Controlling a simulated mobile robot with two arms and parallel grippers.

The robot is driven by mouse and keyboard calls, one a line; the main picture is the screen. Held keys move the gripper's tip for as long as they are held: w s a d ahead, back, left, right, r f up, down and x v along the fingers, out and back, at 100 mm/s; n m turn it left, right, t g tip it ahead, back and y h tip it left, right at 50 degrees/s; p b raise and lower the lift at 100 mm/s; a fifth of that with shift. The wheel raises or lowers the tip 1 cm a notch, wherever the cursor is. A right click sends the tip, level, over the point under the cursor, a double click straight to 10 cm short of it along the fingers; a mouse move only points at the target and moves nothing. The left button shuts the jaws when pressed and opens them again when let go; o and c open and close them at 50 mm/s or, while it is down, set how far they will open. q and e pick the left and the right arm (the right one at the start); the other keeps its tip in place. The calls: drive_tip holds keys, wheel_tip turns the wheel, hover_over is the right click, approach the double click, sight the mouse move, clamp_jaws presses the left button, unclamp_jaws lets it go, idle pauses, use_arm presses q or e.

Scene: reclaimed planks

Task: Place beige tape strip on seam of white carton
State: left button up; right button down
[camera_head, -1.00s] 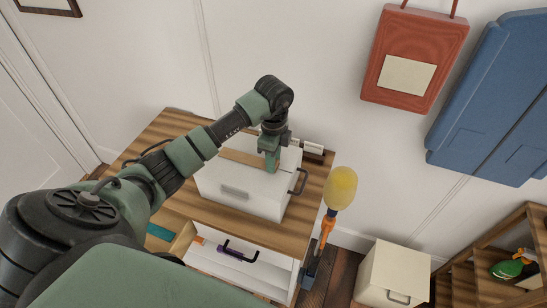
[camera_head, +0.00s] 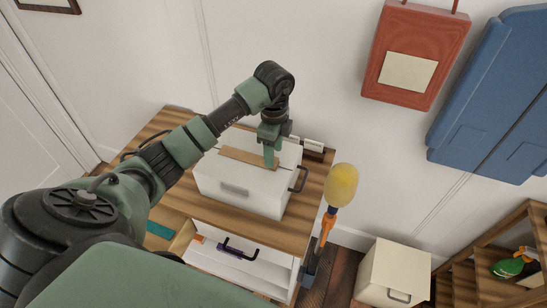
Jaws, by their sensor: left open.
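The white carton (camera_head: 245,192) stands on the wooden cabinet top, with a handle on its right end. The beige tape strip (camera_head: 240,157) lies along the middle of the carton's top, over the line of the seam (camera_head: 285,171), which shows at the strip's right end. My left gripper (camera_head: 271,160) is open, pointing down just above the right part of the strip. I cannot tell whether its fingers touch the strip. My right gripper is not in view.
An open drawer (camera_head: 226,262) below the carton holds a purple item. A yellow duster (camera_head: 342,186) stands at the cabinet's right. A white bin (camera_head: 393,270) sits on the floor. Small items (camera_head: 309,146) stand behind the carton's right end.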

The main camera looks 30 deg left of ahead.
use_arm(q)
wheel_tip(320, 180, up, 10)
drive_tip(key=shift+f, duration=0.25)
